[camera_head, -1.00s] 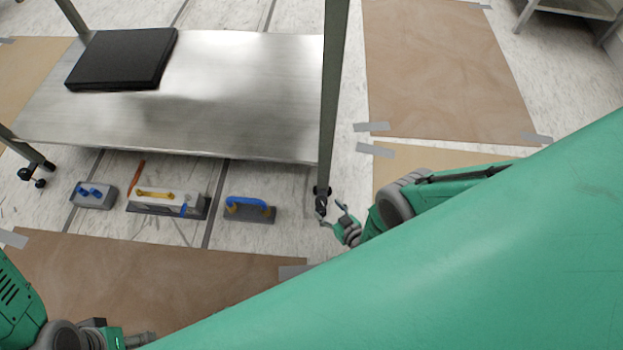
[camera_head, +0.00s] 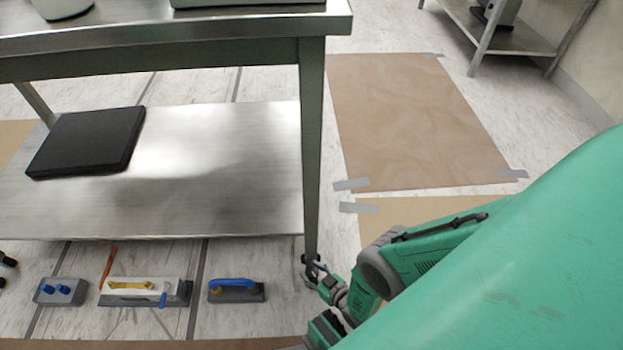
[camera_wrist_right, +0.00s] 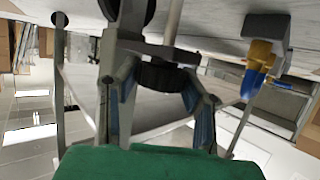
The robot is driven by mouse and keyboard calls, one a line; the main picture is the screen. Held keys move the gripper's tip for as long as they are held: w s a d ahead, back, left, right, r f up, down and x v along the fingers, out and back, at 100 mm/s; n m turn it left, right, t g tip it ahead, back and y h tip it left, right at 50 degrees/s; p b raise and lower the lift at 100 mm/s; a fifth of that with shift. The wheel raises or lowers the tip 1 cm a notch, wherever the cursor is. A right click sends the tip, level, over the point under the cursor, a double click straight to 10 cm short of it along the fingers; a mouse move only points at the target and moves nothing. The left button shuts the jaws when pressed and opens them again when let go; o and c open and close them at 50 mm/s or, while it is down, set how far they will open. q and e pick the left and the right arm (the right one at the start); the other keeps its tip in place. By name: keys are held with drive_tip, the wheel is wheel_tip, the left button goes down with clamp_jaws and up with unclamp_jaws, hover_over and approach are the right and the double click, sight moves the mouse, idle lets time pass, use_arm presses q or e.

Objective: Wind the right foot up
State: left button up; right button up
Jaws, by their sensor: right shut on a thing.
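The right foot (camera_head: 311,260) is a dark fitting at the bottom of the steel table's right front leg (camera_head: 312,160). My right gripper (camera_head: 313,276) is at this foot, low over the floor. In the right wrist view, the foot's dark ridged ring (camera_wrist_right: 165,76) sits between the two fingers of my right gripper (camera_wrist_right: 158,92), which is shut on it. The fingers and my arm partly hide the foot.
A steel table (camera_head: 230,160) has a low shelf with a black slab (camera_head: 85,140). On the floor lie a blue-handled float (camera_head: 237,290), a yellow-handled tool (camera_head: 140,291) and a grey box with blue knobs (camera_head: 60,291). Taped brown sheets (camera_head: 415,115) cover floor at right.

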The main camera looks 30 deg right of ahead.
drive_tip(key=shift+s+d, duration=0.1)
drive_tip(key=shift+s+f+n+g+y, duration=0.1)
drive_tip(key=shift+n+g+y, duration=0.6)
drive_tip(key=shift+n+y, duration=0.9)
drive_tip(key=shift+f+n+g+y, duration=0.1)
drive_tip(key=shift+n+g+y, duration=0.6)
drive_tip(key=shift+n+y, duration=0.9)
drive_tip(key=o, duration=1.2)
drive_tip(key=shift+r, duration=0.1)
drive_tip(key=v, duration=1.1)
drive_tip(key=shift+s+d, duration=0.25)
drive_tip(key=shift+d, duration=0.15)
